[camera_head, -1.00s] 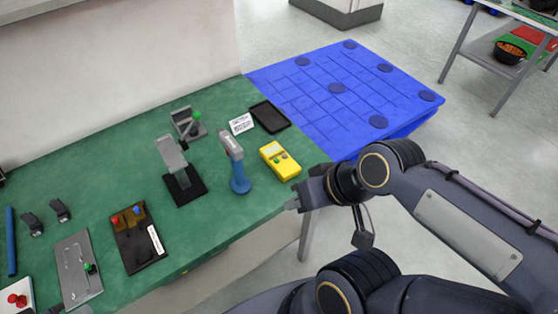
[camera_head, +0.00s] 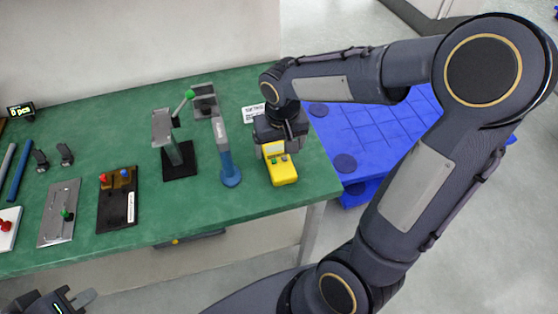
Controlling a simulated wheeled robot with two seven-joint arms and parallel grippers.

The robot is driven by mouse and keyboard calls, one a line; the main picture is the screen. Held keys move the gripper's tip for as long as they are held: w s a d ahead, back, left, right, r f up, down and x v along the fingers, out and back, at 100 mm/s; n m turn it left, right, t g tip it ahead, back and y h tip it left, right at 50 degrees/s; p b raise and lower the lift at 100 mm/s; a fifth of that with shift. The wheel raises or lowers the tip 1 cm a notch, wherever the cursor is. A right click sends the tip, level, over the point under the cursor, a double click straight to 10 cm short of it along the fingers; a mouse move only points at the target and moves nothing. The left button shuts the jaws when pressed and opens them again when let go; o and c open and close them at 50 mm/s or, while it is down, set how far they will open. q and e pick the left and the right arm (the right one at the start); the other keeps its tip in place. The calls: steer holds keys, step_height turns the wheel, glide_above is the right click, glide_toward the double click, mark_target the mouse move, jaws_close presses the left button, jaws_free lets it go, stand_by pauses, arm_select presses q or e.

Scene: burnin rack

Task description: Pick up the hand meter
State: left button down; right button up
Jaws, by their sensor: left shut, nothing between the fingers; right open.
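The hand meter (camera_head: 283,172) is a yellow box with a pale display and small buttons, including a green one. It lies on the green table (camera_head: 215,235) near its right end. My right gripper (camera_head: 280,146) points down over the far end of the meter, with its fingers open. The fingers partly hide that end; I cannot tell whether they touch it. My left gripper (camera_head: 82,298) is shut and empty at the bottom left corner, in front of the table and far from the meter.
Further left are a black-based stand (camera_head: 180,165), a dark switch board (camera_head: 117,205) and a grey plate (camera_head: 60,215). A white label (camera_head: 252,113) lies behind. A blue pallet (camera_head: 375,140) is beyond the table's right edge.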

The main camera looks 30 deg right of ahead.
mark_target(279, 159)
steer(key=f, duration=0.2)
steer(key=w+f, duration=0.1)
steer(key=f, duration=0.2)
steer(key=shift+d+f, duration=0.2)
steer(key=c, duration=1.2)
steer(key=shift+r, duration=0.1)
